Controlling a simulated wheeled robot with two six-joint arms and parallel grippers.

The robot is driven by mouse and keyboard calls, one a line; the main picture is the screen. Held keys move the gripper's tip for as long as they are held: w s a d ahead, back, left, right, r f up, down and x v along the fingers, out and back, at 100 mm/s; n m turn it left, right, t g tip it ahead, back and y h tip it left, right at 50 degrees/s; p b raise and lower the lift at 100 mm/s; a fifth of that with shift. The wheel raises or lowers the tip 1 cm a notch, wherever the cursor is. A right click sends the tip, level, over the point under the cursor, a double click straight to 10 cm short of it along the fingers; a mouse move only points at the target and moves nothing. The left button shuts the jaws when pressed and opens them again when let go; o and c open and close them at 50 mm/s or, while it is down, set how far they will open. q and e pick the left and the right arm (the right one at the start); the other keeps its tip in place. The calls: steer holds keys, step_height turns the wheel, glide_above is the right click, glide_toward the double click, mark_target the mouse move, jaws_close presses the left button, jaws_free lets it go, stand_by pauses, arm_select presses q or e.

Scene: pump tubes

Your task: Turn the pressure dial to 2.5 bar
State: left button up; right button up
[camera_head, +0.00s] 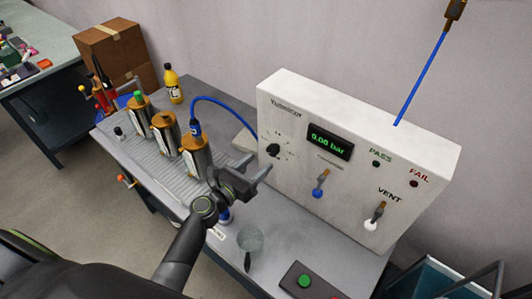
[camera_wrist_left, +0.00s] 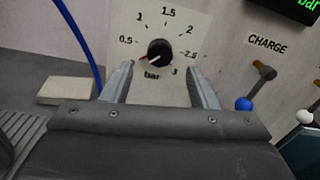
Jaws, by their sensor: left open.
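The black round pressure dial (camera_head: 273,150) sits on the front of a white test box (camera_head: 330,190), at its left end. The display (camera_head: 329,140) reads 0.00 bar. My left gripper (camera_head: 259,164) is open in front of the dial. In the wrist view its fingers (camera_wrist_left: 161,72) stand apart, below and to either side of the dial, with nothing between them. My right gripper is not in view.
The CHARGE lever with its blue knob (camera_head: 318,192) and the VENT lever with its white knob (camera_head: 370,225) are right of the dial. A blue hose (camera_head: 225,101) runs to the box from the left. Several metal cylinders stand on the grey bench at left.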

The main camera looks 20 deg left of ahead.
mark_target(270, 153)
arm_select(q)
steer(key=shift+x, duration=2.35)
steer(key=c, duration=1)
